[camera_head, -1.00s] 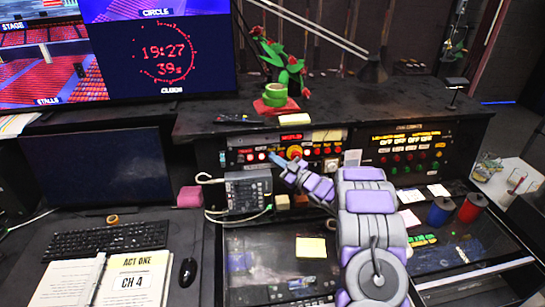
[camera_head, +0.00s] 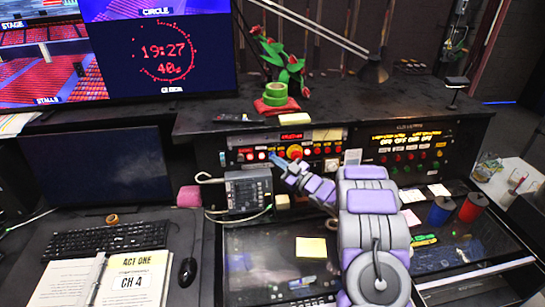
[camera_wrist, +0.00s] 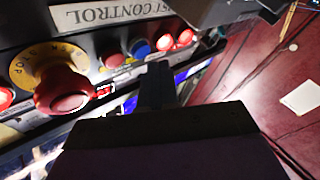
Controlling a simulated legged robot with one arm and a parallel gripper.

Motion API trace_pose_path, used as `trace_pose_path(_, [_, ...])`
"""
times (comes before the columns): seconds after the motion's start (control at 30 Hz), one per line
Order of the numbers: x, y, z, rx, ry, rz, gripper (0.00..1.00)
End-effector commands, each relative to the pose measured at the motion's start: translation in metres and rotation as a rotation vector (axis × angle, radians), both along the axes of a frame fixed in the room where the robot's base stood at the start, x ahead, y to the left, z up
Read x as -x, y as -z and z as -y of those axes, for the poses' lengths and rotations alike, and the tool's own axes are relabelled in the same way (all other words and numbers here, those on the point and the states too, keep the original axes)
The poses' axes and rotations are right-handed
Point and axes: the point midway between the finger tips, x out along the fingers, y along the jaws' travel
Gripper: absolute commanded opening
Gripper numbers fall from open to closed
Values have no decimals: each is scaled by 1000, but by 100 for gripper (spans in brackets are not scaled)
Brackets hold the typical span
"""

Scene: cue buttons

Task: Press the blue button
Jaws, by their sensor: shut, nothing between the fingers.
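The blue button (camera_wrist: 164,43) shows in the wrist view, set in a row on the control panel between a red button (camera_wrist: 139,47) and lit red buttons (camera_wrist: 184,37). My gripper (camera_wrist: 157,72) is shut and empty, with its dark fingertips just below the blue button in that picture. I cannot tell whether they touch the panel. In the head view my gripper (camera_head: 275,159) reaches the panel at the left of the big red knob (camera_head: 295,152). The blue button cannot be made out there.
A large red knob on a yellow dial (camera_wrist: 65,88) sticks out at the left in the wrist view. In the head view a grey intercom box (camera_head: 249,190) with cables stands left of my arm. Blue (camera_head: 440,211) and red (camera_head: 473,207) cylinders stand at the right.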

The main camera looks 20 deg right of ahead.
Motion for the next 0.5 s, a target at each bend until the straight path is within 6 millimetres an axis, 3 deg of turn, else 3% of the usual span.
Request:
trace_pose_path(0.17, [3, 0, -1, 0, 0, -1, 0])
trace_pose_path(0.5, [29, -3, -8, 0, 2, -4, 0])
